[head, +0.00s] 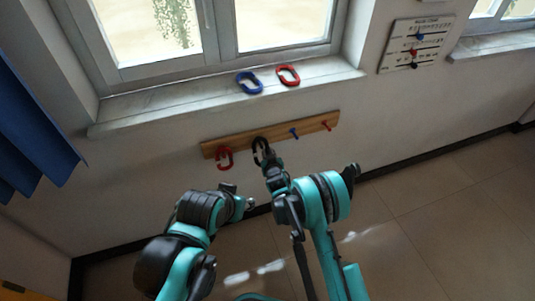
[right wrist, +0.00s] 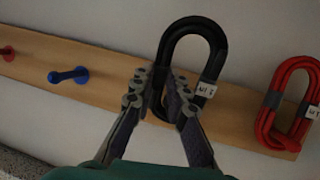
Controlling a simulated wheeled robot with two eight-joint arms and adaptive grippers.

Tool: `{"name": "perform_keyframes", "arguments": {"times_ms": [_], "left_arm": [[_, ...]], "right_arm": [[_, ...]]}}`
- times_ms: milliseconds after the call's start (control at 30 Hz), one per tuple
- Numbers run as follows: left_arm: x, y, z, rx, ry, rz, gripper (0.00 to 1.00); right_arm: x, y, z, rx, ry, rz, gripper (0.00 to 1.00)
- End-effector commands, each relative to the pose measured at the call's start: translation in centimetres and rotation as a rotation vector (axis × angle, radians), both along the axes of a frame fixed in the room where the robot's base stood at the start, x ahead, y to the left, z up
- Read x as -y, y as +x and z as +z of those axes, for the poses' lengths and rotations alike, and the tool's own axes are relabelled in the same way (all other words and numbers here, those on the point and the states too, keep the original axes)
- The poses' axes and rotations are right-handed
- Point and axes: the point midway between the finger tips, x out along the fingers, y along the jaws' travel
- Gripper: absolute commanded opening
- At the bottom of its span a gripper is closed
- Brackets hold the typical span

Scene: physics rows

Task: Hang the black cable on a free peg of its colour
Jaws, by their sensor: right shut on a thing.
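The black cable (head: 258,148) is a looped coil, upright in front of the wooden peg board. No black peg shows; the cable and fingers cover that part of the board, so I cannot tell whether the loop is around a peg. My left gripper (head: 243,205) is low, apart from the board; its jaws are unclear.
The peg board (head: 311,130) has a blue peg (head: 293,132) and a red peg (head: 327,125), both bare. A red cable (head: 223,158) hangs at its left end. A blue cable (head: 249,83) and another red cable (head: 288,76) lie on the sill. A chart (head: 416,42) is on the wall.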

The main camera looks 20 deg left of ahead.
Motion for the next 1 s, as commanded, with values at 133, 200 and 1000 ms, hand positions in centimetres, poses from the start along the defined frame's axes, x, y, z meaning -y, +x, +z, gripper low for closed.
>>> {"name": "perform_keyframes", "arguments": {"times_ms": [133,200,1000], "left_arm": [[0.0,0.0,0.01,0.0,0.0,0.0,0.4],[0.0,0.0,0.01,0.0,0.0,0.0,0.4],[0.0,0.0,0.01,0.0,0.0,0.0,0.4]], "right_arm": [[0.0,0.02,0.01,0.0,0.0,0.0,0.0],[-0.01,0.02,0.01,0.0,0.0,0.0,0.0],[0.31,-0.83,0.45,0.0,-0.001,0.0,0.39]]}}
